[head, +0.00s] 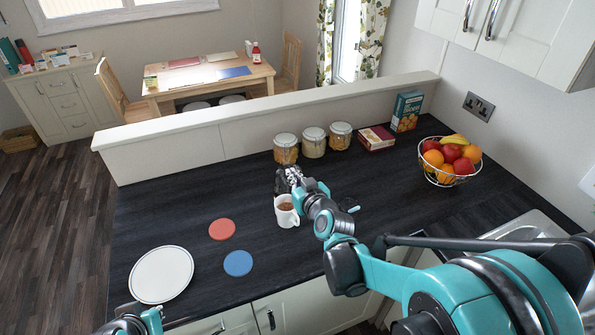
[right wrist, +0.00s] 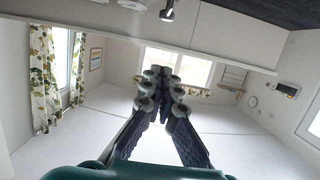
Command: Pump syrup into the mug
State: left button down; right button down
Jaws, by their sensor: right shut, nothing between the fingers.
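A white mug (head: 287,213) with brown contents stands upright on the dark counter in the head view. My right gripper (head: 283,181) is just behind the mug, above the counter, its dark fingers partly covered by its own wrist. In the right wrist view its two fingers (right wrist: 163,78) meet at the tips with nothing between them. I cannot make out a syrup bottle or pump; dark shapes around the fingers and my arm may hide it. A small shiny piece (right wrist: 167,12) at the top of the wrist view is unclear. Only a part of my left arm shows at bottom left; its gripper is out of view.
Three lidded jars (head: 313,142), a red box (head: 376,138) and a teal box (head: 407,111) stand along the back ledge. A fruit basket (head: 450,162) is at right. A white plate (head: 161,275), red coaster (head: 222,229) and blue coaster (head: 238,263) lie at left.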

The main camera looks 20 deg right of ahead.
jog(key=shift+w, duration=0.1)
jog(key=b, duration=0.2)
send_over(282, 177)
jog(key=f, duration=0.3)
jog(key=shift+w+d, duration=0.1)
jog(key=shift+w, duration=0.2)
jog(key=shift+s+f+b, duration=0.2)
jog(key=shift+f+b, duration=0.35)
jog(key=shift+f, duration=1.15)
